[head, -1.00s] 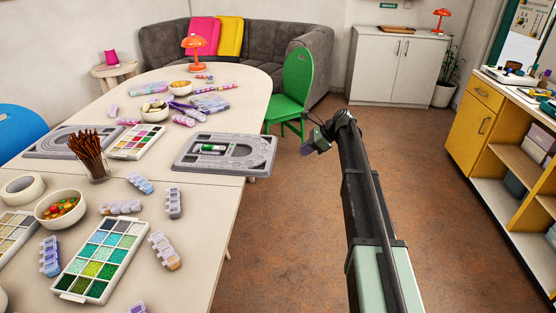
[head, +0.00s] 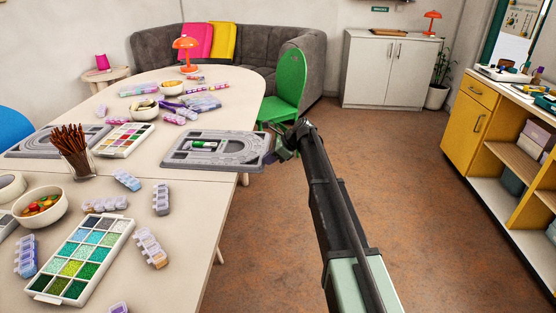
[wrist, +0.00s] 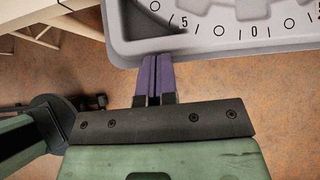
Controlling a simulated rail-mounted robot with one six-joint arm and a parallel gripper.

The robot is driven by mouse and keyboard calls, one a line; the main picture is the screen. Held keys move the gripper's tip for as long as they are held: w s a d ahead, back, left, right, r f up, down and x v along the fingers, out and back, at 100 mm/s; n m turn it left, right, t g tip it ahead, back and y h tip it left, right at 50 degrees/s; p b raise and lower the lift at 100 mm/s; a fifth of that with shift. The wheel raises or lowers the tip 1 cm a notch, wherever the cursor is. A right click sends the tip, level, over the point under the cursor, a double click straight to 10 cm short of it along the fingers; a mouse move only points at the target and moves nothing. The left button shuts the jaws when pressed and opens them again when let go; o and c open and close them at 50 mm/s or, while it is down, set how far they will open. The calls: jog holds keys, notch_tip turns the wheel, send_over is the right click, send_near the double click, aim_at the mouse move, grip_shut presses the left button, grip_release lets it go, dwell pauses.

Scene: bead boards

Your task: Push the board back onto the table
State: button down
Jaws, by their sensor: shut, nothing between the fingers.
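A grey bead board (head: 228,166) with curved grooves and a small green-and-white item in its middle lies on the cream table, its right end sticking out past the table's right edge. It fills the top of the wrist view (wrist: 200,44), where its rim, printed marks and floor below show. My gripper (head: 272,156) is at the board's overhanging right end. In the wrist view, its purple fingers (wrist: 157,58) are together and empty, with their tips at the board's rim. I cannot tell whether they touch it.
A second grey board (head: 30,146), a cup of brown sticks (head: 72,150) and a bead tray (head: 125,140) sit to the left. A green chair (head: 288,85) stands behind my gripper. Yellow shelving (head: 472,125) is at right; the floor between is clear.

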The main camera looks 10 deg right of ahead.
aim_at(242, 160)
jog(key=shift+a, duration=0.15)
jog(key=a, duration=0.3)
jog(key=w+a, duration=0.1)
jog(key=a, duration=0.2)
jog(key=w+a, duration=0.1)
jog(key=a, duration=0.1)
jog(key=shift+w+a, duration=0.2)
jog(key=shift+a, duration=0.2)
jog(key=shift+d, duration=0.15)
